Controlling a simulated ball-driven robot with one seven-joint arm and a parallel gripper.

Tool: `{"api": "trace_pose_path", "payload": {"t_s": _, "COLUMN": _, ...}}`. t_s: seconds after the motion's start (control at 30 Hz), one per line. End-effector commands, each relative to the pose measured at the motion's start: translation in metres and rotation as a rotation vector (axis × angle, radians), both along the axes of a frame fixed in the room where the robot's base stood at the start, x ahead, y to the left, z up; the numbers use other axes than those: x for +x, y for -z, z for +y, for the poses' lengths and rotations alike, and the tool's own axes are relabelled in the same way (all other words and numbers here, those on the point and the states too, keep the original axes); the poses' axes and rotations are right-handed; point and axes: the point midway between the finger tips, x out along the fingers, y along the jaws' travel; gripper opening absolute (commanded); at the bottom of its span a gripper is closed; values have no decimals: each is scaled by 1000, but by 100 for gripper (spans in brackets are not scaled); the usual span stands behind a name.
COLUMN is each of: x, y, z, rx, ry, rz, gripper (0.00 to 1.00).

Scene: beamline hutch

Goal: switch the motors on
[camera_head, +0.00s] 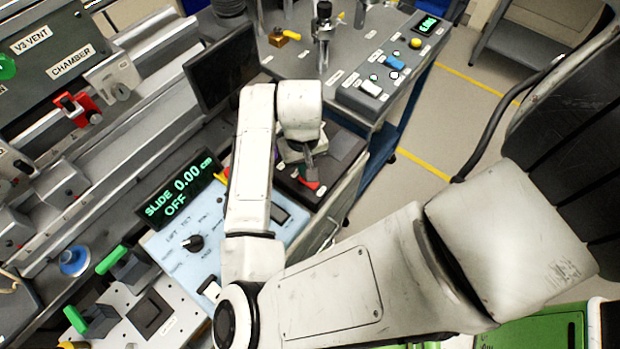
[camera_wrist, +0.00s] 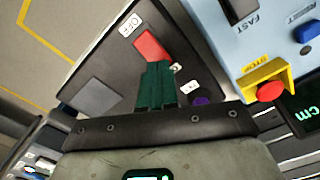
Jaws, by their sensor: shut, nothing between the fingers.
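A dark panel (camera_wrist: 97,62) with a red switch (camera_wrist: 152,45) fills the middle of the wrist view. An OFF label (camera_wrist: 130,24) sits beyond the switch, and a small label (camera_wrist: 190,87), hard to read, sits nearer my gripper. My gripper (camera_wrist: 157,68) is shut and empty, its fingertips right at the near end of the red switch. I cannot tell whether they touch it. In the head view my gripper (camera_head: 310,174) points down at the red switch (camera_head: 308,185), partly hidden by it. A display (camera_head: 178,198) reads SLIDE 0.00 cm OFF.
A light blue control panel (camera_head: 180,262) with a knob lies left of my arm. A red button in a yellow guard (camera_wrist: 270,91) is close to my gripper's right in the wrist view. A dark monitor (camera_head: 222,68) stands behind my arm. Open floor (camera_head: 425,120) lies right.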

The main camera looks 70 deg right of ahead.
Motion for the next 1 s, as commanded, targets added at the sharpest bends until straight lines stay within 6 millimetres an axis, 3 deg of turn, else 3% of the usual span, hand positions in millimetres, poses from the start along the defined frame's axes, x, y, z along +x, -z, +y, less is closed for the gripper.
{"api": "trace_pose_path", "payload": {"t_s": 1.0, "x": 0, "y": 10, "z": 0, "rx": 0, "ry": 0, "rz": 0, "gripper": 0}}
